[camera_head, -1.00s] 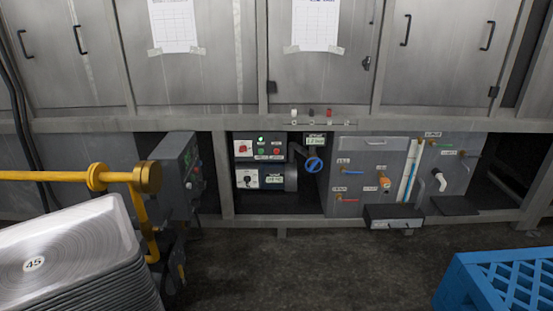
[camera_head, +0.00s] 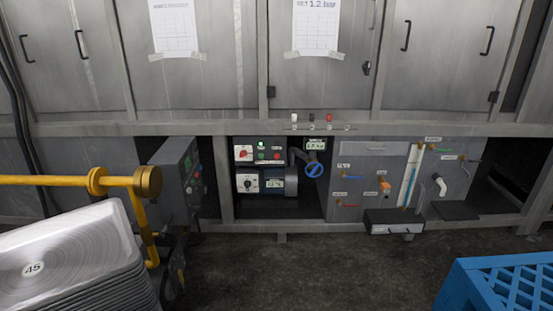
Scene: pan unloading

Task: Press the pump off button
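The pump control panel (camera_head: 259,150) sits in an open bay under the steel cabinets, near the middle of the view. It carries a red rotary switch (camera_head: 243,153), a lit green lamp (camera_head: 261,143), a green button (camera_head: 262,156) and a red button (camera_head: 277,155). The labels by the buttons are too small to read, so I cannot tell for sure which one is pump off. Neither of my grippers is in view, and nothing touches the panel.
A lower box (camera_head: 260,183) with a black knob and display sits below the panel. A blue valve wheel (camera_head: 314,169) is to its right. Yellow pipework (camera_head: 70,180) and stacked trays (camera_head: 60,255) stand front left. A blue crate (camera_head: 500,282) is front right. The middle floor is clear.

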